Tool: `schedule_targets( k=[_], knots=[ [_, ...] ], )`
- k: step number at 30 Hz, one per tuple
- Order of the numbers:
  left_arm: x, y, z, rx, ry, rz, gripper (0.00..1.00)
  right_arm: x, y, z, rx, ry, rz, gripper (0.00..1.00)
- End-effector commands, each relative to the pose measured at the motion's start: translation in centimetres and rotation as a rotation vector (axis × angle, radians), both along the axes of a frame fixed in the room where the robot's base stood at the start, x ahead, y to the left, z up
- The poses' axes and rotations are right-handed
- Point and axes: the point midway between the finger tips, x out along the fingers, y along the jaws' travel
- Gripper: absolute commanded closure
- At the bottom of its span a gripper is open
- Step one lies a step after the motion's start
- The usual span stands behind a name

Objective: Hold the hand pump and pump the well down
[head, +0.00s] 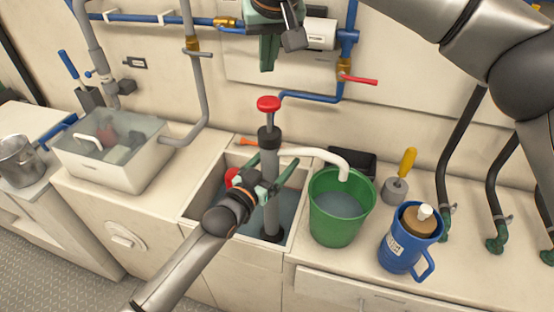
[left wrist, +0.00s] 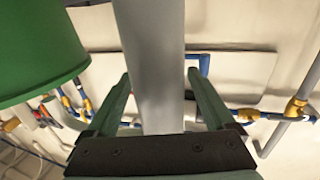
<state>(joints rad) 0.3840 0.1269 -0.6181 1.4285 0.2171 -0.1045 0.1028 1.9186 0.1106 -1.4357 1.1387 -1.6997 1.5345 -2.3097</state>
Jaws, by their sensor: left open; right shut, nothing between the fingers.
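The hand pump (head: 270,212) stands upright in the water-filled well (head: 195,213), with a red knob (head: 268,103) on top and a pale hose (head: 318,153) leading to the green bucket (head: 334,222). My left gripper (head: 268,178) is open with its fingers either side of the grey barrel. In the left wrist view the barrel (left wrist: 155,70) runs between the spread fingers (left wrist: 160,100), with gaps visible on both sides. My right gripper (head: 268,58) is shut and empty, above the red knob and apart from it.
The bucket holds water. A blue jug (head: 398,250) and a yellow-handled tool (head: 405,165) stand to its right. Blue pipes and a red-handled valve (head: 357,79) line the back wall.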

Motion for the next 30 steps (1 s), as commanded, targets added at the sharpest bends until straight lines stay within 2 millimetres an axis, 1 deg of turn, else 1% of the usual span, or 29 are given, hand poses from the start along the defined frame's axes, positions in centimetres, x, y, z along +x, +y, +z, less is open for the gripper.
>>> schedule_targets(
  k=[5,8,11,21,24,30],
  knots=[
    [-0.1,0.1,0.0,0.001,0.001,0.0,0.12,0.0,0.0,0.0,0.0,0.0,0.0,1.0],
    [-0.7,0.5,-0.2,0.0,0.002,0.001,0.12,0.0,0.0,0.0,0.0,0.0,0.0,1.0],
    [-1.7,1.2,-0.2,0.001,0.002,0.001,0.12,0.0,0.0,0.0,0.0,0.0,0.0,1.0],
    [-7.1,4.7,-0.2,0.002,0.003,0.0,0.12,0.0,0.0,0.0,0.0,0.0,0.0,1.0],
    [-8.4,5.5,-0.1,0.002,0.002,0.0,0.12,0.0,0.0,0.0,0.0,0.0,0.0,1.0],
    [-9.9,6.4,0.0,0.001,0.0,0.0,0.12,0.0,0.0,0.0,0.0,0.0,0.0,1.0]
  ],
)
